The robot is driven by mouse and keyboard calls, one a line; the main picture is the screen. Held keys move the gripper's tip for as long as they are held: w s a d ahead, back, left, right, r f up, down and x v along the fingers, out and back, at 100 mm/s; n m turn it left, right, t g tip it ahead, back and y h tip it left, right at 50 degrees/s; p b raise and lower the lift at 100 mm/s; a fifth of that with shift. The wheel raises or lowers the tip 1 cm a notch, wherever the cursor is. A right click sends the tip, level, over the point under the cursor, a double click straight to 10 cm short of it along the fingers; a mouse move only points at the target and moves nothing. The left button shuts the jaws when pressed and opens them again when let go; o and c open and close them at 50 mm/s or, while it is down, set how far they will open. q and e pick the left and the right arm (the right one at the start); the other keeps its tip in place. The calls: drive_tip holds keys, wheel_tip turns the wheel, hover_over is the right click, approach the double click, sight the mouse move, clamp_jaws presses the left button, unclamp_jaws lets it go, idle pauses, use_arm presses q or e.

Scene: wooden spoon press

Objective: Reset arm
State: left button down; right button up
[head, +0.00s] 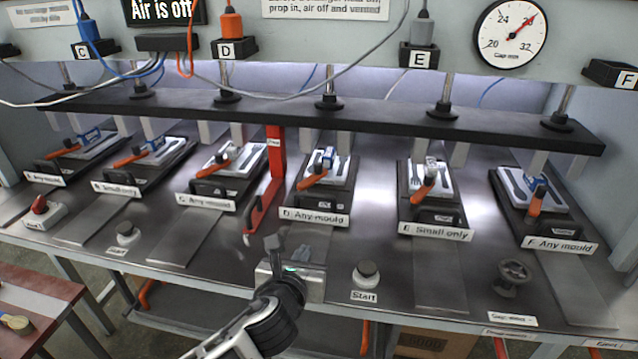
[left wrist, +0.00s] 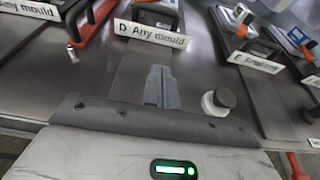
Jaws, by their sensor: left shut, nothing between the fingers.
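My left gripper (head: 301,254) comes in from the bottom middle of the head view. It hangs above the front of the metal bench, just left of a Start button (head: 366,273) and in front of the station labelled D. In the left wrist view its fingers (left wrist: 161,88) are together with nothing between them, and the same button (left wrist: 218,101) shows to their right. The fingers are apart from the mould at station D (head: 325,172). My right gripper is in neither view.
Several stations with moulds and orange-handled clamps line the bench under a black press bar (head: 330,112). A red prop (head: 268,185) stands left of station D. A black handwheel (head: 511,277) is at the right. A red table (head: 30,300) stands at the lower left. The sign reads "Air is off".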

use_arm(q)
drive_tip(key=s+a+f+n+g+y, duration=0.15)
drive_tip(key=s+a+n+g, duration=0.3)
drive_tip(key=s+n, duration=0.65)
drive_tip(key=s+a+f+n+g, duration=0.3)
drive_tip(key=s+a+n, duration=0.2)
drive_tip(key=s+n, duration=0.6)
drive_tip(key=s+a+f+n+g, duration=0.25)
drive_tip(key=s+a+n, duration=0.4)
drive_tip(key=n, duration=0.65)
drive_tip(key=w+d+f+t+h, duration=0.2)
drive_tip(key=w+d+f+t, duration=0.2)
drive_tip(key=f, duration=0.5)
drive_tip(key=d+t, duration=0.1)
drive_tip(key=d, duration=0.1)
drive_tip(key=shift+w+d+t, duration=0.3)
drive_tip(key=shift+w, duration=0.05)
drive_tip(key=shift+f, duration=0.1)
